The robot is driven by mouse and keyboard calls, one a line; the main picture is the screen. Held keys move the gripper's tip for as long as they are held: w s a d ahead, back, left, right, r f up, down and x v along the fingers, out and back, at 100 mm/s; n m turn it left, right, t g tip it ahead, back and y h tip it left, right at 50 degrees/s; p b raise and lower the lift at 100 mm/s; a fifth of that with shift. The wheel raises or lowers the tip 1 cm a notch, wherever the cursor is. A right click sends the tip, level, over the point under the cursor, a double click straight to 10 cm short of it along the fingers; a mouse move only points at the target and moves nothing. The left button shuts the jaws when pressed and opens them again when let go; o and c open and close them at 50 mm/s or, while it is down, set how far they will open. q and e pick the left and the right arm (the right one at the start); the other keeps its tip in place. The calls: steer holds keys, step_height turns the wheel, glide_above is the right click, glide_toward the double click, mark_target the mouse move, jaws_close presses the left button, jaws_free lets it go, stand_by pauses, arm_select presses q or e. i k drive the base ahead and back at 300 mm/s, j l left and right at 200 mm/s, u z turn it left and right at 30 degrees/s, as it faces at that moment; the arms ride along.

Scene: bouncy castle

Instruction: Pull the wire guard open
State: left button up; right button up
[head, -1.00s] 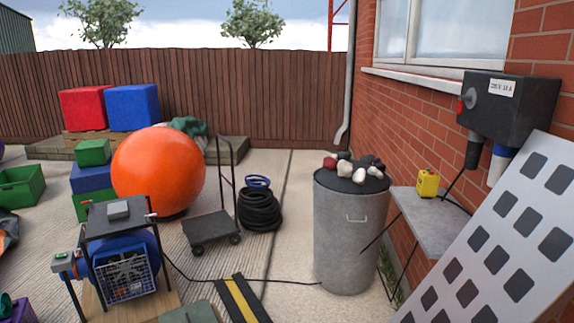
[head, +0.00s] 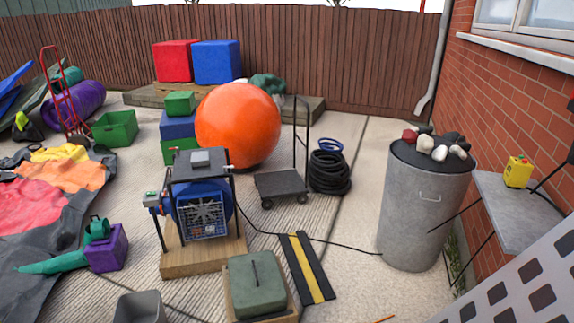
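The wire guard (head: 202,216) is a pale wire grid on the front of a blue blower (head: 226,194). It looks closed over the fan opening, though it is small in the view. The blower sits in a black frame (head: 205,160) on a wooden base (head: 203,256), left of the middle of the head view. A small grey box lies on top of the frame. Neither of my grippers shows in the head view.
A green-grey lidded box (head: 257,285) and a black-yellow cable ramp (head: 306,268) lie right of the blower. A grey bin (head: 137,307) and purple box (head: 108,248) stand left. A flat trolley (head: 281,185) and orange ball (head: 238,124) are behind. A metal drum (head: 425,215) stands right.

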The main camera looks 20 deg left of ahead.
mark_target(203, 224)
steer(key=i+j+z, duration=0.1)
steer(key=j, duration=0.25)
steer(key=i+j, duration=0.15)
steer(key=j, duration=0.2)
steer(key=i+j+z, duration=0.15)
steer(key=j, duration=0.25)
steer(key=i+j, duration=0.1)
steer(key=j, duration=0.25)
steer(key=i+j+z, duration=0.15)
steer(key=j, duration=0.25)
